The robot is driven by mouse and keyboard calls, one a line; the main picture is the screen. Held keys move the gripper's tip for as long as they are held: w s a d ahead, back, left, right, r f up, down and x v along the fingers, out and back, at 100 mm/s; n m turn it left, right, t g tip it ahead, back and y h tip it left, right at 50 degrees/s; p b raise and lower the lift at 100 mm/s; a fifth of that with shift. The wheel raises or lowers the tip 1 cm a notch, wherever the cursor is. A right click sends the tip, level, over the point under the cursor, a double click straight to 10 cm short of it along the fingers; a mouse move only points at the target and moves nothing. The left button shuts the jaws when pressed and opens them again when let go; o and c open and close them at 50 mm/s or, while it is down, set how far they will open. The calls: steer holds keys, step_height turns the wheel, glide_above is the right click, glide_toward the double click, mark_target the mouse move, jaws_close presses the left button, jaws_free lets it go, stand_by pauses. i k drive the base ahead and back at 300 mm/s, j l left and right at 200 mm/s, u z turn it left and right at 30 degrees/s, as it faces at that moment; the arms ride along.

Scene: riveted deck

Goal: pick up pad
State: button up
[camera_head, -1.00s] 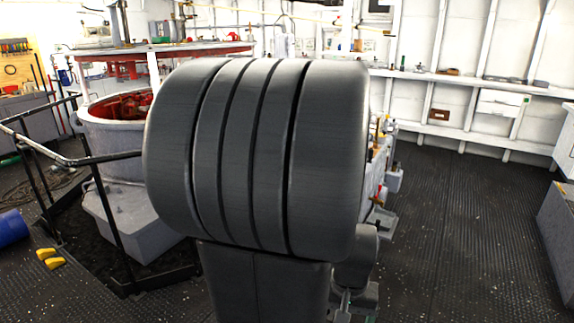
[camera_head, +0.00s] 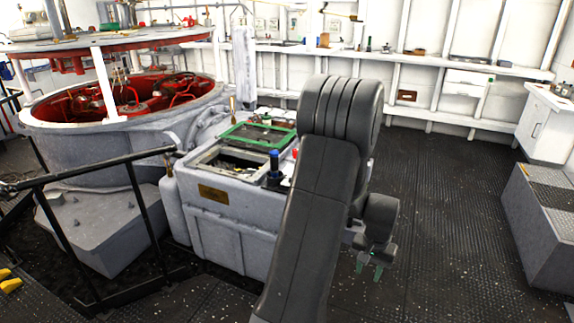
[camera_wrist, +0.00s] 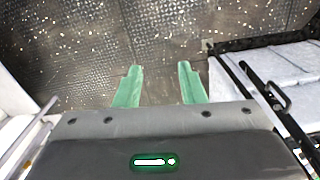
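I cannot pick out for certain which thing is the pad. A flat, dark rectangular piece with a green rim (camera_head: 283,139) lies on top of the grey machine housing (camera_head: 228,230), left of my arm. My gripper (camera_head: 369,268) hangs low over the dark deck, to the right of the housing. In the wrist view its two green fingers (camera_wrist: 159,84) stand apart with nothing between them. Below them only bare deck shows there.
A large round tub with red parts (camera_head: 125,125) stands at the left, behind a black railing (camera_head: 95,180). A grey box (camera_head: 530,215) stands at the right. Shelves (camera_head: 455,80) line the back wall. The deck (camera_head: 440,190) between housing and box is clear.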

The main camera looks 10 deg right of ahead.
mark_target(289, 170)
steer(key=i+l, duration=0.1)
steer(key=i, duration=0.75)
steer(key=i+l+u, duration=0.1)
steer(key=i, duration=0.75)
steer(key=i+j, duration=0.1)
steer(key=i, duration=0.35)
steer(key=i+j+u, duration=0.1)
steer(key=i, duration=0.3)
